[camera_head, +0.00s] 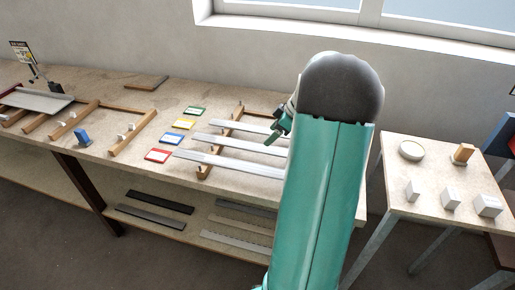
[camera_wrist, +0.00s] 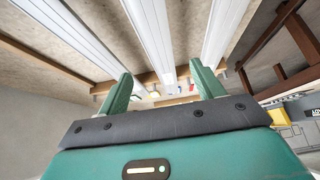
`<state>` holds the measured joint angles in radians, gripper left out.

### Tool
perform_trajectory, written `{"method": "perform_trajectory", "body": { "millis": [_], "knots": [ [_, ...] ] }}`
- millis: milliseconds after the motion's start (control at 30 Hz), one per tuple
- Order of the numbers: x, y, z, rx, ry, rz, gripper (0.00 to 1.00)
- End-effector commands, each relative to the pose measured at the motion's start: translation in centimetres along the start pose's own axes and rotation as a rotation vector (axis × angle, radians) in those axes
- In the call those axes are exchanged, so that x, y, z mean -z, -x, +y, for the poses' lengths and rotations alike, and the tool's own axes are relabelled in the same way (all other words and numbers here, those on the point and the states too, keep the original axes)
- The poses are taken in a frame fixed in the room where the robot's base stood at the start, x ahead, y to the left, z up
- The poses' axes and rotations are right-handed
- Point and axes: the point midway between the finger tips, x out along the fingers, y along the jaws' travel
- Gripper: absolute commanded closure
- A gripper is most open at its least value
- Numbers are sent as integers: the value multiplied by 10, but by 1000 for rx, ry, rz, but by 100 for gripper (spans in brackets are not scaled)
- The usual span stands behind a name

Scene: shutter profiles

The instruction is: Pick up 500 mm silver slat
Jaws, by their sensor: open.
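Several long silver slats lie side by side across wooden rests on the bench; in the head view I see a front slat (camera_head: 225,162), a middle slat (camera_head: 232,142) and a back slat (camera_head: 240,127). My arm hides their right ends. I cannot tell which one is 500 mm. My gripper (camera_head: 274,135) is over the slats, its fingers green. In the wrist view my gripper (camera_wrist: 163,82) is open and empty. A middle slat (camera_wrist: 151,30) runs in line with the gap between the fingers, with a left slat (camera_wrist: 75,38) and a right slat (camera_wrist: 222,32) on either side.
Green (camera_head: 195,110), yellow (camera_head: 183,123), blue (camera_head: 172,139) and red (camera_head: 157,155) cards lie left of the slats. Wooden rests (camera_head: 133,133) stand further left. Dark strips (camera_head: 155,208) lie on the lower shelf. A small table (camera_head: 430,180) with blocks stands at right.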

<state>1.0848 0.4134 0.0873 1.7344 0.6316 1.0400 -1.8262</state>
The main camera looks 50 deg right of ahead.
Motion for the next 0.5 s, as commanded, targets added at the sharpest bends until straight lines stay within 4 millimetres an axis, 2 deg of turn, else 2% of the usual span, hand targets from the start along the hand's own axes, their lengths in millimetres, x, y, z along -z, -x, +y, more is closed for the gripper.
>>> {"method": "perform_trajectory", "body": {
  "millis": [33, 267, 500],
  "knots": [
    [0, -7, 0, 1, 0, 0, 33],
    [1, -24, 0, 0, -2, 0, 33],
    [2, -59, 1, 1, -2, -1, 33]
  ]
}}
